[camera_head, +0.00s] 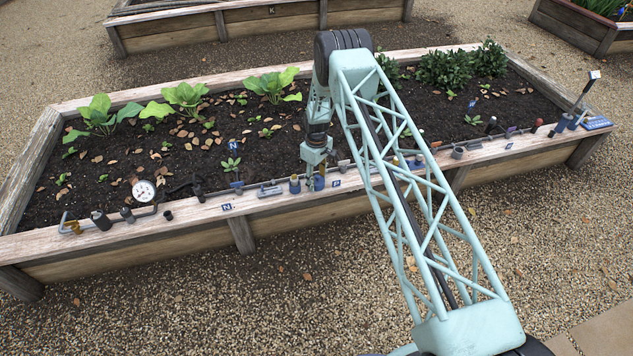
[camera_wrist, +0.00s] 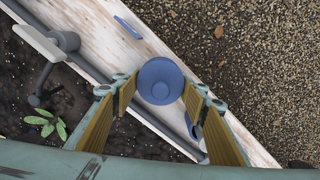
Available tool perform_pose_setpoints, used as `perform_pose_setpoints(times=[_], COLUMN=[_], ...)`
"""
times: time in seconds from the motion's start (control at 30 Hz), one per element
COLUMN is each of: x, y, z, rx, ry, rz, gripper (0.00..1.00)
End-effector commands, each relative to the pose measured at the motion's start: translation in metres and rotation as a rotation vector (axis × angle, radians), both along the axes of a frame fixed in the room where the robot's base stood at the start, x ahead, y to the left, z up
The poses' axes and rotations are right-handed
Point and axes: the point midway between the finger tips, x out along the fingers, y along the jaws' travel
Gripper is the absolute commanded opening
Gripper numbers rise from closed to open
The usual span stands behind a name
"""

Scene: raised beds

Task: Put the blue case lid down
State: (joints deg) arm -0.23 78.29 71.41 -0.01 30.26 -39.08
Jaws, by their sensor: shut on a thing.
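The blue case lid (camera_wrist: 160,79) shows in the wrist view as a round blue piece with a raised middle, between my two finger pads. My gripper (camera_wrist: 160,92) is shut on it, over the pale plank rim of the raised bed. In the head view my gripper (camera_head: 316,160) is upright at the bed's front rim, with a blue piece (camera_head: 318,183) just below its tips. I cannot tell whether the lid touches the rim. Another blue part (camera_wrist: 193,129) is partly hidden by the right finger in the wrist view.
The front rim (camera_head: 205,212) carries a round dial gauge (camera_head: 143,191), several dark cylinders and small blue labels (camera_head: 226,207). A grey rail (camera_wrist: 150,118) runs along it. Leafy plants (camera_head: 185,97) grow in the soil behind. Gravel lies in front.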

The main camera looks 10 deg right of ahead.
Motion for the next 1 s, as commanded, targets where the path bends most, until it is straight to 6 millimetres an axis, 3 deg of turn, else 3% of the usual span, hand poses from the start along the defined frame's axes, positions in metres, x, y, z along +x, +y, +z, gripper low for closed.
perform_pose_setpoints(times=[0.3, 0.33, 0.4, 1.0], x=[0.000, 0.000, 0.000, 0.000], y=[0.000, 0.000, 0.000, 0.000], z=[-0.005, -0.004, -0.004, 0.007], rx=[0.000, 0.000, 0.000, 0.001], ry=[0.000, 0.000, 0.000, -0.001], rz=[0.000, 0.000, 0.000, 0.000], gripper=[0.31, 0.43, 0.46, 0.46])
